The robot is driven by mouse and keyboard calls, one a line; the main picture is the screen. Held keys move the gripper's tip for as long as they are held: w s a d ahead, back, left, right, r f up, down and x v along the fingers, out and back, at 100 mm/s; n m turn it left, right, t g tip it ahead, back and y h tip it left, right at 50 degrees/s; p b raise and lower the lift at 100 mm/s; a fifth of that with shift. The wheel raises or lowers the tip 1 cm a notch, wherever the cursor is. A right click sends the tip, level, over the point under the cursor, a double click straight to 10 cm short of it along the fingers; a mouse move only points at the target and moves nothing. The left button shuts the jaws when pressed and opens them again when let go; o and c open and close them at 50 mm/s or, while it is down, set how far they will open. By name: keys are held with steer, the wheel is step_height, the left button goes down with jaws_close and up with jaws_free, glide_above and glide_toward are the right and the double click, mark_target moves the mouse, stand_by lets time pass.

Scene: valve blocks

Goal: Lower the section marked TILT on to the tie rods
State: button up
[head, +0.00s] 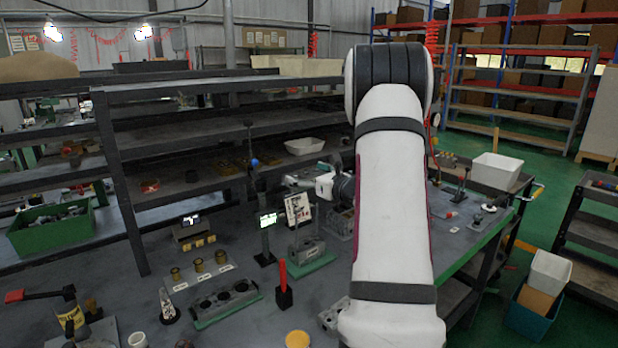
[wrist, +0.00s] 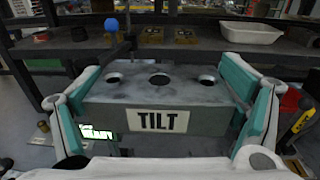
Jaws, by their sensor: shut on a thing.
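The grey section marked TILT (wrist: 158,95) is held between the teal finger pads of my gripper (wrist: 160,90) in the wrist view. Its top shows three round holes in a row, and its TILT label faces the wrist camera. It looks roughly level. In the head view my gripper (head: 318,184) is in the air over the bench, partly behind my arm; the section is hard to make out there. Below it a grey block (head: 308,249) sits on a green base plate (head: 308,264). I cannot make out tie rods clearly in either view.
A red-handled tool (head: 283,285) stands upright in front. Another holed block (head: 225,302) lies at front left. Shelving with a white bin (head: 305,146) stands behind.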

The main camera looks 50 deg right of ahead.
stand_by(0.3)
steer(key=shift+f+b, duration=2.55)
steer(key=shift+f, duration=0.3)
steer(key=shift+b, duration=0.65)
steer(key=shift+f+b, duration=3.55)
steer(key=shift+f, duration=0.75)
